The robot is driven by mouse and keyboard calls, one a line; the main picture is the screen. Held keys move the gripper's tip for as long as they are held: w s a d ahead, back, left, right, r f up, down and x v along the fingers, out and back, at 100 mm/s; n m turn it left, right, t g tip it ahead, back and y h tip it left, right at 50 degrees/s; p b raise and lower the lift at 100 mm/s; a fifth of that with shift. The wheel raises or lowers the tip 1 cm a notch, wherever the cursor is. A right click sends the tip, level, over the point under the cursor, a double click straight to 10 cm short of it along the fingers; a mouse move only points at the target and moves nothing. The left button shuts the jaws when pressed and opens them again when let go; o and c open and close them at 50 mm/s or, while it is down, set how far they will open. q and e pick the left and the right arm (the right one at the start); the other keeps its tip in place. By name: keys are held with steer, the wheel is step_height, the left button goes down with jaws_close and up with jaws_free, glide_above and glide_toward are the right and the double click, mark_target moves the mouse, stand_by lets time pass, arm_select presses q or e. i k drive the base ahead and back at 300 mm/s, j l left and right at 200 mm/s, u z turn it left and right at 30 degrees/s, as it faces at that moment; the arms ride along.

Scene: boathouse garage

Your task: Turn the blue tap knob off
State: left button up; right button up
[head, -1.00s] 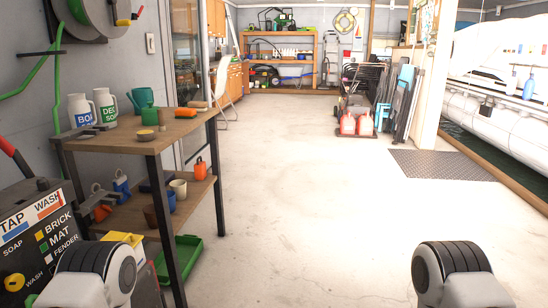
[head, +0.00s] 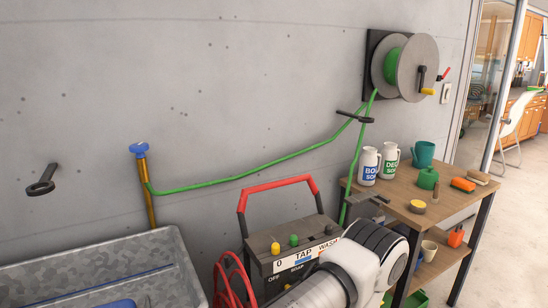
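The blue tap knob (head: 138,149) sits on top of an upright brass pipe (head: 149,195) by the grey wall, left of centre in the head view. A green hose (head: 235,178) joins the pipe below the knob and runs right to a wall reel. The knob is small here, and I cannot tell how far it is turned. Neither gripper shows. Only a white and black link of one of my arms shows at the bottom, right of the pipe and well apart from the knob.
A grey metal trough (head: 105,262) stands at the lower left, in front of the pipe. A wash machine (head: 290,250) with a red handle stands right of it. A wooden shelf (head: 440,205) with jugs is further right. The hose reel (head: 412,68) hangs above.

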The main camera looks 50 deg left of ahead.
mark_target(139, 148)
steer(key=u, duration=2.5)
steer(key=i+l+z, duration=0.2)
steer(key=l, duration=0.15)
steer(key=l+z, duration=0.15)
steer(key=l, duration=0.2)
steer(key=i+l+z, duration=0.2)
steer(key=l, duration=0.15)
steer(key=l+z, duration=0.15)
steer(key=l, duration=0.15)
